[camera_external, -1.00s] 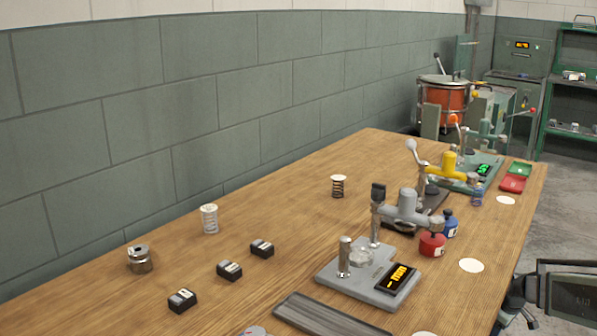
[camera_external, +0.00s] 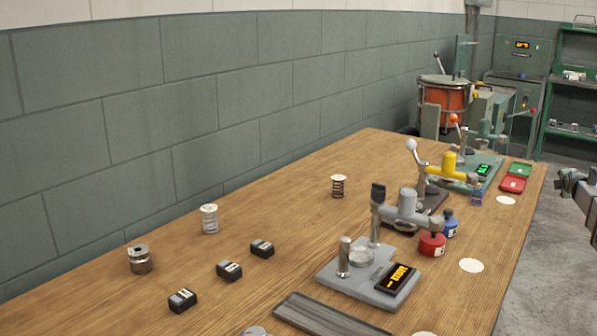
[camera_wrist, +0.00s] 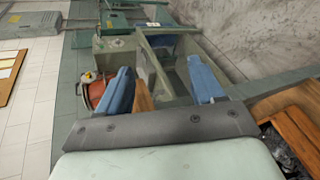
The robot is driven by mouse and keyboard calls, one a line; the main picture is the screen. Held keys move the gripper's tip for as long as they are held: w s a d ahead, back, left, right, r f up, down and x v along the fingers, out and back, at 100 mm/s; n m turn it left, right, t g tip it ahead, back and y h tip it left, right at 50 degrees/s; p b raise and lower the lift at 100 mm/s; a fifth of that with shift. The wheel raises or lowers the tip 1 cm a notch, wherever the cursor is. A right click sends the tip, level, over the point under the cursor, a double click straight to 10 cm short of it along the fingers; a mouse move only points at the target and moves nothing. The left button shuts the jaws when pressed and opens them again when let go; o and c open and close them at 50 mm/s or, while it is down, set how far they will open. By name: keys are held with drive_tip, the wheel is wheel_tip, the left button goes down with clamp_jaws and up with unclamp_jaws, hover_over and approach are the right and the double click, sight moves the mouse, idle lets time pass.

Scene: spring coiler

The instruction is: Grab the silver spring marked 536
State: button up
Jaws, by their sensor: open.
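A silver spring (camera_external: 209,218) with a white top stands upright on the wooden table (camera_external: 150,222) at the left, near the wall. Its marking is too small to read. A dark coppery spring (camera_external: 339,186) with a white top stands near the middle. A blue spring (camera_external: 477,196) stands near the far right edge. My gripper (camera_wrist: 160,86) shows in the wrist view with its two blue fingers apart and nothing held between them. It is far from the silver spring, which does not show in the wrist view.
A metal cylinder (camera_external: 140,259) and several small black blocks (camera_external: 229,271) stand near the silver spring. A grey press with a display (camera_external: 392,279), red (camera_external: 432,245) and blue weights and a yellow-armed press (camera_external: 447,168) fill the right side.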

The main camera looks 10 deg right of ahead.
wheel_tip(320, 180, up, 7)
drive_tip(key=w+d+t+h, duration=0.1)
drive_tip(key=w+d, duration=0.1)
drive_tip(key=w+a+r+n+t+y, duration=0.15)
drive_tip(key=w+a+r, duration=0.25)
drive_tip(key=a+r, duration=0.65)
drive_tip(key=w+a+r+t+y, duration=0.1)
drive_tip(key=w+a+r+y, duration=0.2)
drive_tip(key=a+r, duration=0.7)
drive_tip(key=w+a+f+n+g+y, duration=0.1)
drive_tip(key=w+a+f+g+y, duration=0.15)
drive_tip(key=a, duration=1.55)
drive_tip(key=w+a+f+g+y, duration=0.1)
drive_tip(key=w+a+f+y, duration=0.15)
drive_tip(key=a, duration=1.45)
drive_tip(key=s+a+f+n+g+y, duration=0.1)
drive_tip(key=s+a+g+y, duration=0.15)
drive_tip(key=a, duration=1.15)
drive_tip(key=s+a+f+n+g+y, duration=0.1)
drive_tip(key=s+a+g, duration=0.25)
drive_tip(key=a, duration=1.15)
drive_tip(key=n+g, duration=0.3)
drive_tip(key=g, duration=0.4)
approach(212, 208)
drive_tip(key=x, duration=1.1)
drive_tip(key=shift+w+a+f, duration=0.1)
drive_tip(key=shift+a+f, duration=0.05)
drive_tip(key=shift+f, duration=0.2)
drive_tip(key=c, duration=1.1)
